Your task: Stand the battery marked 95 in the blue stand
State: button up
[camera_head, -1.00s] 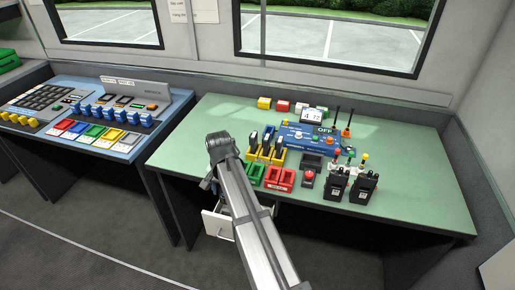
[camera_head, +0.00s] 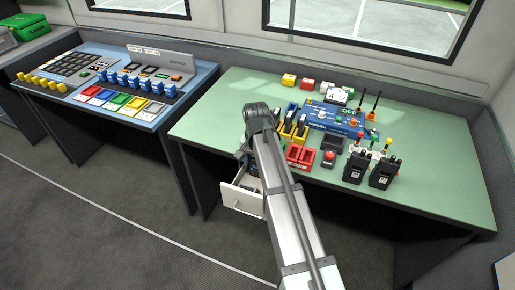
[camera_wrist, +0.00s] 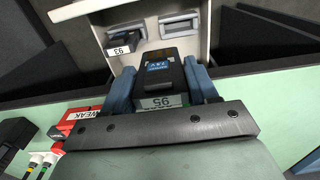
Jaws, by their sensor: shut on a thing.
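The battery marked 95 (camera_wrist: 160,72) is dark with a white label and sits between the two blue fingers of my gripper (camera_wrist: 160,88) in the wrist view. The gripper is shut on it, above or at the open white drawer; I cannot tell whether the battery is clear of its place. In the head view the drawer (camera_head: 241,197) stands out under the green table, and my arm hides the gripper and battery. I cannot pick out the blue stand for sure; a blue console (camera_head: 335,118) is on the table.
In the wrist view a battery marked 93 (camera_wrist: 122,40) lies in the drawer beside an empty grey holder (camera_wrist: 180,25). Yellow stands (camera_head: 297,130), a red stand (camera_head: 299,157) and two radios (camera_head: 384,172) are on the table. The right part of the table (camera_head: 445,150) is clear.

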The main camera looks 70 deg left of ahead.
jog(key=w+d+r+m, duration=0.1)
jog(key=w+d+r, duration=0.4)
jog(key=w, duration=0.5)
jog(key=w+d+r+m, duration=0.1)
jog(key=w+d+r, duration=0.3)
jog(key=w+d, duration=0.45)
jog(key=w+a+r+m, duration=0.4)
jog(key=w+a+m, duration=0.15)
jog(key=a, duration=0.25)
jog(key=w+a+r+m, duration=0.3)
jog(key=w+a+m, duration=0.25)
jog(key=a, duration=0.25)
jog(key=s+a+f+m, duration=0.2)
jog(key=a+f, duration=0.1)
jog(key=a, duration=0.7)
jog(key=s+a+f+m, duration=0.2)
jog(key=a+f+m, duration=0.1)
jog(key=a, duration=0.7)
jog(key=shift+f, duration=0.75)
jog(key=shift+a+f, duration=0.1)
jog(key=shift+f, duration=1.95)
jog(key=o, duration=1.2)
jog(key=shift+o, duration=0.3)
